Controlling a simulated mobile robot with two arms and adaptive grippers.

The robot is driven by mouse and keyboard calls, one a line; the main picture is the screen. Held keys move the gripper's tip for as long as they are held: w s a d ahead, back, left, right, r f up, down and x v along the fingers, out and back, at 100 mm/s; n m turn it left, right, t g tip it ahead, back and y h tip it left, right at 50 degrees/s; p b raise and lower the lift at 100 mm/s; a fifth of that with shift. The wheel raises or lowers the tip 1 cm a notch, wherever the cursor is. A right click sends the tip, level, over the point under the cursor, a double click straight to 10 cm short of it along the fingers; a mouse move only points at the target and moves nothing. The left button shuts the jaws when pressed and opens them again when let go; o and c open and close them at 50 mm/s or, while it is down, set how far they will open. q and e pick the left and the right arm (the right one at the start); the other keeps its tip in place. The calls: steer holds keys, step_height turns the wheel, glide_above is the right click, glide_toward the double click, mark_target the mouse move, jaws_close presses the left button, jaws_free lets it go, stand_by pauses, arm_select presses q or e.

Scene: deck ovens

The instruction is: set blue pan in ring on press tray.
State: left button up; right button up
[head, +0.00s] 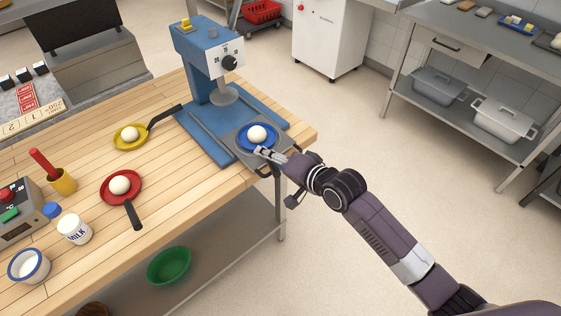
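The blue pan (242,144) holds a pale dough ball and lies over the grey press tray (244,122) at the front of the blue press (204,66). I cannot tell whether it sits in the ring, which the pan hides. My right gripper (262,152) reaches in from the lower right, its fingertips at the pan's near right rim. The pan's handle is hidden there, and I cannot tell whether the fingers are closed on it. My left gripper is out of view.
A yellow pan (118,138) and a red pan (108,191), each with a dough ball, lie left on the wooden table (190,200). A milk bottle (74,229), a yellow cup (63,183) and a bowl (41,272) stand further left. Open floor lies right of the table.

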steer(key=b+v, duration=0.1)
steer(key=v, duration=1)
steer(key=shift+s+d, duration=0.15)
steer(key=shift+s, duration=0.15)
steer(key=shift+r, duration=0.1)
steer(key=w+d+f+h, duration=0.25)
steer(key=d+f, duration=0.25)
steer(key=f, duration=0.7)
steer(key=s+d+f+n+g+h, duration=0.1)
steer(key=s+d+f, duration=0.2)
steer(key=f, duration=0.5)
steer(key=s+d+f+g+h, duration=0.1)
steer(key=s+d+f, duration=0.2)
steer(key=f, duration=0.6)
steer(key=s+d+f+n+g+h, duration=0.1)
steer(key=s+d+f+h, duration=0.15)
steer(key=f, duration=0.55)
steer(key=s+d+f+n+g, duration=0.2)
steer(key=s+d+f+g, duration=0.15)
steer(key=s+f, duration=1.25)
steer(key=s+a+f+n+g, duration=0.1)
steer(key=s+f+n, duration=0.1)
steer(key=s, duration=0.9)
steer(key=s+a+f+n+g+h, duration=0.1)
steer(key=s+f+g, duration=0.1)
steer(key=s, duration=0.8)
steer(key=shift+s+f+n, duration=0.4)
steer(key=shift+f, duration=0.1)
steer(key=shift+a, duration=0.15)
